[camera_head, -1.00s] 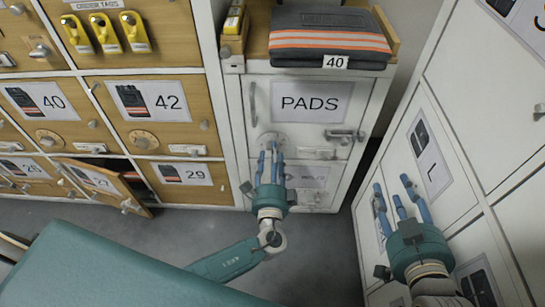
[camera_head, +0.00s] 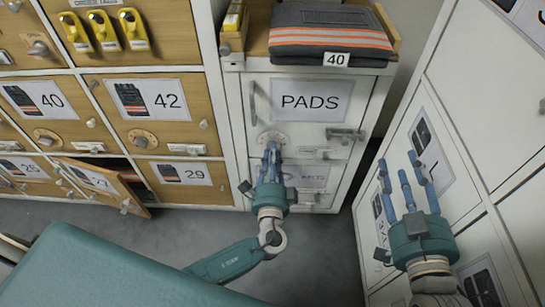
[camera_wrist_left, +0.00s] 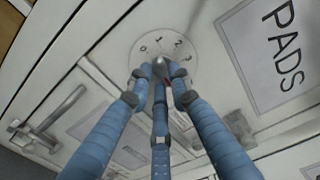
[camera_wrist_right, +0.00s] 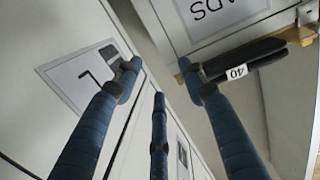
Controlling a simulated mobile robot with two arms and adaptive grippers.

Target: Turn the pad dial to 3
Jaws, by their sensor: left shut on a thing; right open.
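The pad dial is a round pale plate (camera_head: 268,134) on the white door labelled PADS (camera_head: 310,101). In the left wrist view the dial plate (camera_wrist_left: 183,50) shows the numerals 0, 1, 2 and 3 around a grey knob (camera_wrist_left: 160,64). My left gripper (camera_head: 272,150) is shut on the knob, its blue fingertips (camera_wrist_left: 160,76) close around it. The fingers hide the lower part of the dial, and I cannot tell which numeral the knob points to. My right gripper (camera_head: 402,164) is open and empty, in front of the white lockers at right.
A door handle (camera_head: 345,133) sits right of the dial. Folded workwear with a 40 tag (camera_head: 332,43) lies on top of the PADS cabinet. Wooden lockers stand at left, and the locker door 27 (camera_head: 97,180) hangs open. Grey floor (camera_head: 320,250) is clear between.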

